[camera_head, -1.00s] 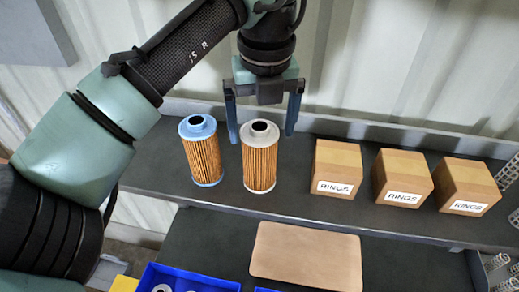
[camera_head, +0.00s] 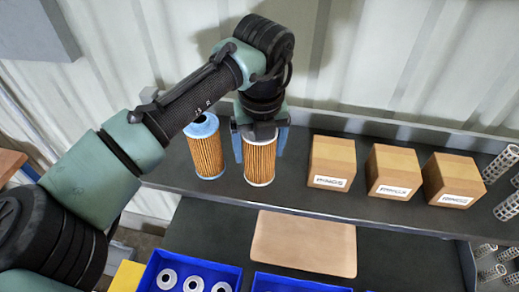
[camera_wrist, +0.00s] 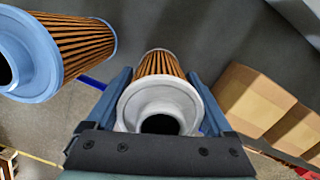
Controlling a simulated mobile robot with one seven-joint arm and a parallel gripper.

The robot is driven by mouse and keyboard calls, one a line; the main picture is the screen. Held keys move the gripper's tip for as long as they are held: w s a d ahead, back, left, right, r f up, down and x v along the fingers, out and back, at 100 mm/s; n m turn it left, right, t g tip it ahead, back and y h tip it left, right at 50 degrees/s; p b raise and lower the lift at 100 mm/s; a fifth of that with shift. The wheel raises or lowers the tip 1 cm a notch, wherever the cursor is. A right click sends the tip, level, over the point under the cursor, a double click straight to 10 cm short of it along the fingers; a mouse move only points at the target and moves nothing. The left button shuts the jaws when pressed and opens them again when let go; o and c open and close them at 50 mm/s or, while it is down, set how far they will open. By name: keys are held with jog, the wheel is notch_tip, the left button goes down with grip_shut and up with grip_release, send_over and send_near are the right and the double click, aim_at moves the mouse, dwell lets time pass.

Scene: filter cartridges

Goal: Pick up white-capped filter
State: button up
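The white-capped filter (camera_head: 260,162) has orange-brown pleats and stands upright on the dark shelf. My gripper (camera_head: 260,148) comes down over it from above, with one blue finger on each side. In the wrist view, the white cap (camera_wrist: 160,97) fills the space between the fingers, which look closed against it. The gripper body and wrist hide the top of the cap in the head view. A blue-capped filter (camera_head: 207,155) stands just to the left, outside the fingers; it also shows in the wrist view (camera_wrist: 84,45).
Several cardboard boxes (camera_head: 331,164) stand on the shelf (camera_head: 300,199) to the right. A corrugated wall (camera_head: 400,60) rises close behind. A tan pad (camera_head: 304,244) and blue bins (camera_head: 190,262) with white rings are lower in front. Wire mesh tubes (camera_head: 499,164) are at far right.

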jog(key=c, duration=1)
jog(key=shift+o, duration=0.2)
jog(key=shift+r, duration=0.1)
